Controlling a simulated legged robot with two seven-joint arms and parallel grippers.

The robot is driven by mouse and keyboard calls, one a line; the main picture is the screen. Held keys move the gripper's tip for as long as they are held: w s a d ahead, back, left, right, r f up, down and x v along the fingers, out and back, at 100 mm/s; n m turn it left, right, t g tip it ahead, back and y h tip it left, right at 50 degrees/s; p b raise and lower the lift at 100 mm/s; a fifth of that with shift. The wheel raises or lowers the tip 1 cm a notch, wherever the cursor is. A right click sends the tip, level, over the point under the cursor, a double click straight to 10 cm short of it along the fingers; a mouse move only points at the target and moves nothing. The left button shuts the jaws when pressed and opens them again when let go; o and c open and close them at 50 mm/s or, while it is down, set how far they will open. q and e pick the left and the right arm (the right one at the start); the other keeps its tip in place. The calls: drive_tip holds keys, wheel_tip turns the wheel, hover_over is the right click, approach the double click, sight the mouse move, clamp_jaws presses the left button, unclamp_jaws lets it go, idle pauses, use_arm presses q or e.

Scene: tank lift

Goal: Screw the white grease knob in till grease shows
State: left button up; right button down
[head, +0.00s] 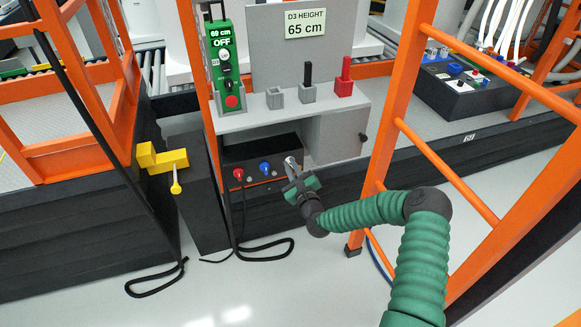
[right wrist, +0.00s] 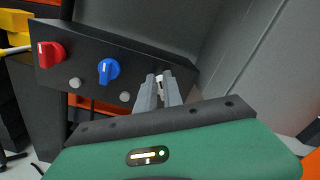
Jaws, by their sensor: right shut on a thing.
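The black control box (head: 232,157) stands low under the grey shelf, and its face also fills the upper left of the right wrist view (right wrist: 100,50). My right gripper (head: 290,164) is at the right end of that face. In the right wrist view its two grey fingers (right wrist: 158,88) are closed together on the white grease knob (right wrist: 160,80); only a small pale part of the knob shows between the tips. I cannot see any grease around it. My left gripper is not in view.
A red knob (right wrist: 50,53) and a blue knob (right wrist: 108,71) sit left of the fingers.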

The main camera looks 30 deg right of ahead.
drive_tip(key=shift+s+a+f+m, duration=0.1)
drive_tip(key=shift+f+m, duration=0.2)
drive_tip(key=c, duration=1.5)
unclamp_jaws()
drive_tip(key=shift+r, duration=0.1)
drive_tip(key=shift+r, duration=0.1)
drive_tip(key=p+v, duration=0.1)
drive_tip(key=v, duration=0.7)
drive_tip(key=p+v, duration=0.2)
drive_tip(key=v, duration=0.6)
drive_tip(key=shift+s, duration=0.35)
